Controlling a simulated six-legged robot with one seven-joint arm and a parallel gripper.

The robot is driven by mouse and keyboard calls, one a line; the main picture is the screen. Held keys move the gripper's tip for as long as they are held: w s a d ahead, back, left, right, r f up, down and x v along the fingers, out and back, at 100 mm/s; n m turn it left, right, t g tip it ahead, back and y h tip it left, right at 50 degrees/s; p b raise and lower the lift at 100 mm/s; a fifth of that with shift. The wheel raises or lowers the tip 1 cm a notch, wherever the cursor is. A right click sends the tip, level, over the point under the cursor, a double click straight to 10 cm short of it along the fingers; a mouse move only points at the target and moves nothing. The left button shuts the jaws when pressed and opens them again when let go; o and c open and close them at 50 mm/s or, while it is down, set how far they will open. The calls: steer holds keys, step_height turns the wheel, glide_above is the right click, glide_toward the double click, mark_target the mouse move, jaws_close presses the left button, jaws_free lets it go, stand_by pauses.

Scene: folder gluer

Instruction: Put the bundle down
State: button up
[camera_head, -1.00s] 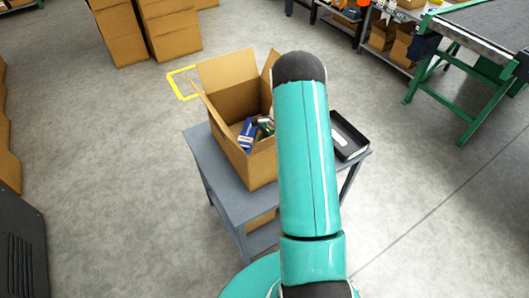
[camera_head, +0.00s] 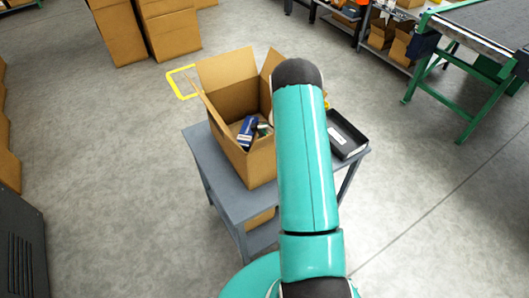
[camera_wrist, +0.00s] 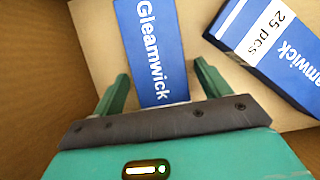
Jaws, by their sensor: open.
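In the wrist view, a blue bundle (camera_wrist: 152,50) marked "Gleamwick" lies inside the open cardboard box, on its tan floor. My gripper (camera_wrist: 161,72) is open above the near end of this bundle, with one finger to each side and gaps between them. A second blue bundle (camera_wrist: 268,50) with a white "25 pcs" label lies at an angle to the right. In the head view, the box (camera_head: 236,158) stands on a grey cart, with one blue bundle (camera_head: 247,130) visible in it. My arm hides most of the gripper there.
The grey cart (camera_head: 200,147) also carries a black tray (camera_head: 346,138) to the right of the box. The box's walls and raised flaps surround my gripper. A green-framed conveyor (camera_head: 470,85) stands at the upper right. Open floor lies around the cart.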

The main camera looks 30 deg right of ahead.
steer(key=v, duration=0.7)
steer(key=shift+r, duration=0.3)
steer(key=s+a+r+n+h, duration=0.1)
steer(key=a+r+n, duration=0.2)
steer(key=a+r, duration=0.35)
steer(key=s+a+r+n+t+h, duration=0.15)
steer(key=a+r, duration=0.25)
steer(key=r, duration=0.6)
steer(key=s+a+r+n, duration=0.2)
steer(key=a+r+n, duration=0.25)
steer(key=r, duration=0.35)
steer(key=s+a+r+n+t, duration=0.1)
steer(key=s+a+r+n, duration=0.2)
steer(key=s, duration=0.3)
steer(key=s+a+r+n+t+h, duration=0.1)
steer(key=s+a+r+n, duration=0.2)
steer(key=s+a, duration=0.2)
steer(key=s+a+r+n+t+h, duration=0.1)
steer(key=s+a+r+n, duration=0.2)
steer(key=s, duration=0.6)
steer(key=shift+a+r+n+t, duration=0.2)
steer(key=shift+a+n+t, duration=0.2)
steer(key=shift+a, duration=0.6)
steer(key=shift+s, duration=0.15)
